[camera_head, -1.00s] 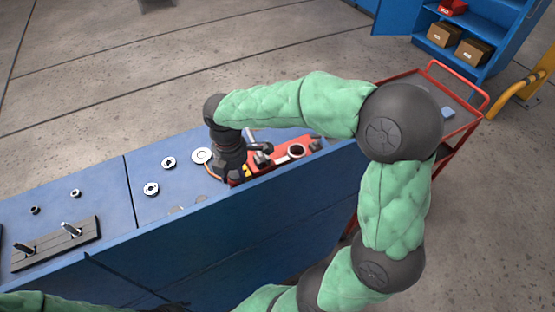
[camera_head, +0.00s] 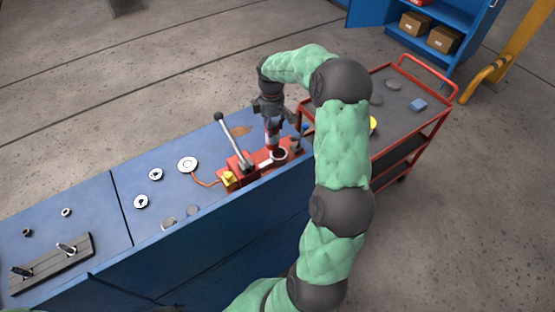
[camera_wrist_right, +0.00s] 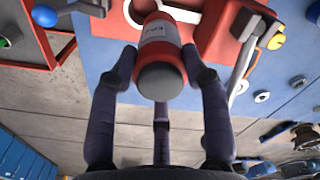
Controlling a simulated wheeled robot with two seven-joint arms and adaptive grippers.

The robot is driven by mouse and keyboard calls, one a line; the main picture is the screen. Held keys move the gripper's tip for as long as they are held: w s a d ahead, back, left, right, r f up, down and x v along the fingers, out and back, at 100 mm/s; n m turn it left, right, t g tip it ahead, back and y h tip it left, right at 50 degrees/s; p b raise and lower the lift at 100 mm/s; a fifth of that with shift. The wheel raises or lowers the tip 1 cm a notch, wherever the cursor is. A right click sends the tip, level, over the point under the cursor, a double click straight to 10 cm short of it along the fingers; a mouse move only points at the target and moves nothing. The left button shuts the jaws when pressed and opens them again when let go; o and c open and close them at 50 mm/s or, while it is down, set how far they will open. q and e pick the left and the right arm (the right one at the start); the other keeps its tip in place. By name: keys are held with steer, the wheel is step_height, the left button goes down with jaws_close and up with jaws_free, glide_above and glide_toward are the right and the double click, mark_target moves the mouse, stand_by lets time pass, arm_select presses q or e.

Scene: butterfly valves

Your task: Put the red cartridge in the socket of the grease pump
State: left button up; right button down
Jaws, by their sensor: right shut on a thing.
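The red cartridge (camera_head: 272,135), with a pale label and a dark grey end, is held by my right gripper (camera_head: 271,115). It hangs roughly upright over the red grease pump (camera_head: 242,170), close to the pale-rimmed socket (camera_head: 279,156). The right wrist view shows the fingers (camera_wrist_right: 160,68) on both sides of the cartridge (camera_wrist_right: 158,42), its grey end towards the camera. The socket rim (camera_wrist_right: 185,14) shows behind it there. I cannot tell whether the lower end has entered the socket. My left gripper is not in view.
The pump's lever (camera_head: 233,138) stands up left of the cartridge. A yellow part (camera_head: 229,179) and an orange hose lie at its left end. Several small rings lie on the blue bench (camera_head: 95,200). A red cart (camera_head: 400,122) stands at the right.

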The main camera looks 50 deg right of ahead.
step_height(320, 180, down, 11)
steer(key=d+m, duration=0.1)
steer(key=d, duration=0.2)
steer(key=shift+s, duration=0.3)
stand_by(0.3)
steer(key=c, duration=0.6)
jaws_free()
steer(key=shift+f, duration=0.1)
steer(key=shift+a, duration=0.1)
step_height(320, 180, up, 12)
steer(key=shift+r, duration=0.2)
